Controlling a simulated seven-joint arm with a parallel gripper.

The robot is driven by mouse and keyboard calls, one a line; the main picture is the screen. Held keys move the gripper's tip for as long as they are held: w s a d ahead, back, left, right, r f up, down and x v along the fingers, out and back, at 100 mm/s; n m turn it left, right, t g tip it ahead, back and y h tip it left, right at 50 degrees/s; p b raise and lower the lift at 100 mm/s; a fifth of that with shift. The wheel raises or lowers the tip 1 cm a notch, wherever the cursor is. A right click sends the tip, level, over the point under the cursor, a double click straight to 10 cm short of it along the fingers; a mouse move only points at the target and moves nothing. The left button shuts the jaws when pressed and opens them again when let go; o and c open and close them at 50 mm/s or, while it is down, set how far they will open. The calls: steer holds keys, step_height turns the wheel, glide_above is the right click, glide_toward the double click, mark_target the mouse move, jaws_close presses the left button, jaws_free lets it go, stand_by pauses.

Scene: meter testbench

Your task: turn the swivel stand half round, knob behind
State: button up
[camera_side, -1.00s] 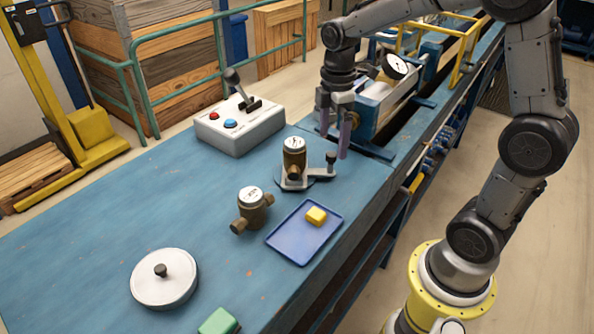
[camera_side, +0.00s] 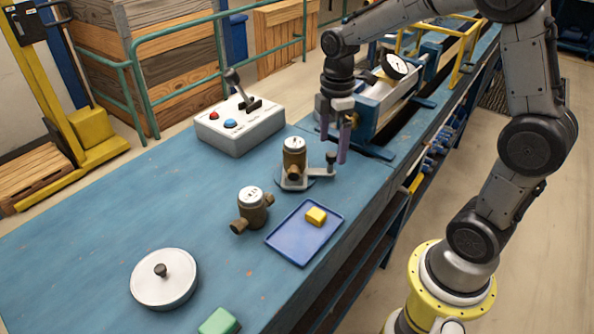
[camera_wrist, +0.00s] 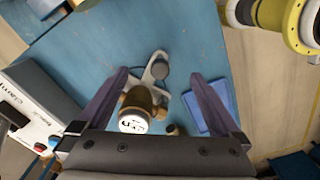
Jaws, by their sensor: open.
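In the wrist view the knob (camera_wrist: 160,70) lies between my fingertips, with the meter (camera_wrist: 138,101) nearer the palm. My gripper (camera_side: 333,151) is open, fingers pointing down around or just above the knob; I cannot tell the exact height. The meter partly hides the stand.
A white control box (camera_side: 240,130) is behind left. A round lidded dish (camera_side: 164,285) and green block (camera_side: 219,322) lie in front. The bench's left is clear.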

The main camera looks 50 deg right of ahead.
steer(key=shift+f, duration=0.8)
steer(key=c, duration=0.4)
steer(key=shift+o, duration=0.2)
